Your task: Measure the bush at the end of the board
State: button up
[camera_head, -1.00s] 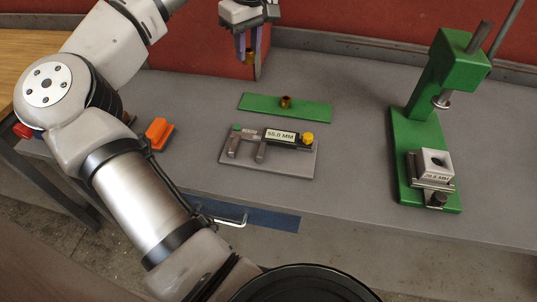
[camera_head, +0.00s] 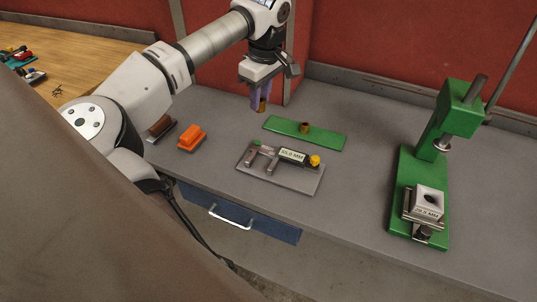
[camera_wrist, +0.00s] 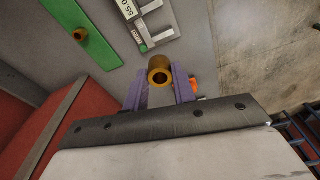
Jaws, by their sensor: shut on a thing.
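The measuring gauge (camera_head: 291,156) lies on a grey plate in front of the board. Its display seems to read 55.0 MM, and it has a yellow knob at its right end.
A green press (camera_head: 407,185) with a pale bored block (camera_head: 428,200) stands at the right. An orange block (camera_head: 192,137) lies left of the gauge. A red wall (camera_head: 400,50) rises behind the bench. Bare bench lies between board and press.

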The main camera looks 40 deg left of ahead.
notch_tip(320, 180, down, 20)
jog(key=b, duration=1.3)
jog(key=shift+f, duration=0.1)
jog(key=o, duration=0.9)
jog(key=shift+c, duration=0.2)
jog(key=shift+o, duration=0.8)
